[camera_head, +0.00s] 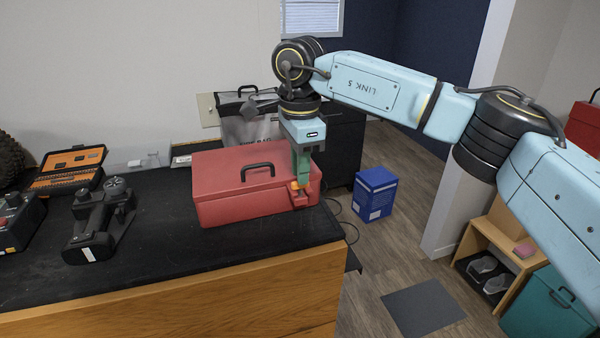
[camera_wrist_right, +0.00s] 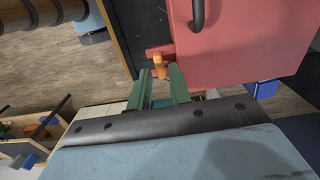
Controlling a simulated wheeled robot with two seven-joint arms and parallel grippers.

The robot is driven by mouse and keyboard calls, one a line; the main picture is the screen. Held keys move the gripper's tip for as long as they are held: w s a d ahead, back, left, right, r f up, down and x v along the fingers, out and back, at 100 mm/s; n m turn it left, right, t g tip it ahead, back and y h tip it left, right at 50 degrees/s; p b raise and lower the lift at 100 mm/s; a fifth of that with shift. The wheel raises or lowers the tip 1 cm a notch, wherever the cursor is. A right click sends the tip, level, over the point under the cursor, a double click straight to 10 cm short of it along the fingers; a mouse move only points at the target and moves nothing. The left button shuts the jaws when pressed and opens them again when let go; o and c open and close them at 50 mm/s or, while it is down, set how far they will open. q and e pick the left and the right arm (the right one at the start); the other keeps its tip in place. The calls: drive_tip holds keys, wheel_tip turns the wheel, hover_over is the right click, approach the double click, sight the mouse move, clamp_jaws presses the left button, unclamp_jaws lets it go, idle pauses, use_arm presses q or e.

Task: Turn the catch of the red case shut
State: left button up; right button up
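The red case (camera_head: 240,197) lies on the black bench top with its lid down and a dark handle on top. It also shows in the right wrist view (camera_wrist_right: 240,50). Its small orange catch (camera_wrist_right: 159,64) sits on a red bracket at the case's right end, near the front corner. My right gripper (camera_head: 299,182) points down at the catch. In the wrist view its green fingers (camera_wrist_right: 158,72) stand apart, with the catch between or just beyond their tips and small gaps showing. Contact cannot be told. My left gripper is not in view.
A black bench top (camera_head: 150,260) holds a handheld controller (camera_head: 98,222) and an open orange tool case (camera_head: 70,170) at left. A blue box (camera_head: 375,194) stands on the floor at right. The front bench top is clear.

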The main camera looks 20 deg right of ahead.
wheel_tip(320, 180, up, 12)
drive_tip(key=shift+f, duration=0.15)
drive_tip(key=shift+s+f, duration=0.1)
idle(0.3)
